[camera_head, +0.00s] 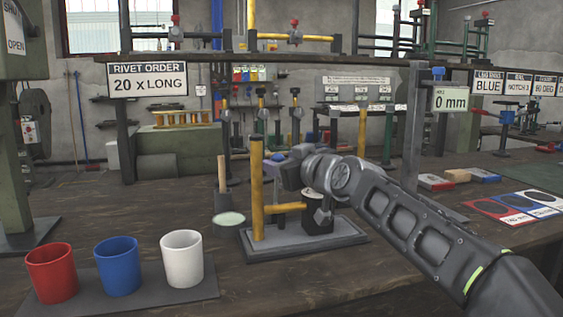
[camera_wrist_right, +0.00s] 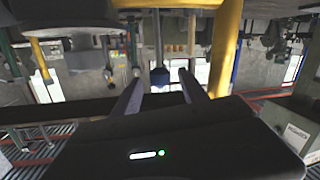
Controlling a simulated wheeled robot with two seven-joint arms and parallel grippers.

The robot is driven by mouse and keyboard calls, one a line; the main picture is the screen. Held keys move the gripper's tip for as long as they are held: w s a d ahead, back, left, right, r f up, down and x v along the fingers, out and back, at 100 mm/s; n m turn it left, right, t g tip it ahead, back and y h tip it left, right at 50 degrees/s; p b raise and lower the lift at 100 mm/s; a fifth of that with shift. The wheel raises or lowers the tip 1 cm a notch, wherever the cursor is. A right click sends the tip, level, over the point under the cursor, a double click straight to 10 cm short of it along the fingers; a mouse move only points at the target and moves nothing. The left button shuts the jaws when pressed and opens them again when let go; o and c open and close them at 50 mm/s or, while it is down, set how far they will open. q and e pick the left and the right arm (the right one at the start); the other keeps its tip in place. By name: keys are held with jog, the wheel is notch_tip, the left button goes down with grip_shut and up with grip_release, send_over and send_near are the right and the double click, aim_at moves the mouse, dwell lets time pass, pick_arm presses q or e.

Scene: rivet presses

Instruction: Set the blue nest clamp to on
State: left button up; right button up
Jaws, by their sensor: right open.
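My right gripper (camera_head: 288,172) is beside the yellow post (camera_head: 257,190) of a small press in the middle of the bench. In the right wrist view, which looks upside down, my two fingers (camera_wrist_right: 160,84) are apart, with a dark blue knob (camera_wrist_right: 161,76) on a thin rod showing between their tips. I cannot tell whether the fingers touch it, or whether it is the nest clamp's handle. The yellow post shows at the right there (camera_wrist_right: 226,48). In the head view my gripper covers that spot, so the clamp's setting is hidden. My left gripper is out of view.
Red (camera_head: 52,272), blue (camera_head: 118,266) and white (camera_head: 182,258) cups stand on a dark mat at the front left. Another blue knob (camera_head: 438,73) tops the post by the "0 mm" sign (camera_head: 450,103). Coloured cards (camera_head: 500,211) lie at the right.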

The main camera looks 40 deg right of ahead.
jog(key=s+a, duration=0.1)
jog(key=s, duration=0.6)
jog(key=shift+r+p, duration=0.35)
jog(key=shift+a, duration=0.1)
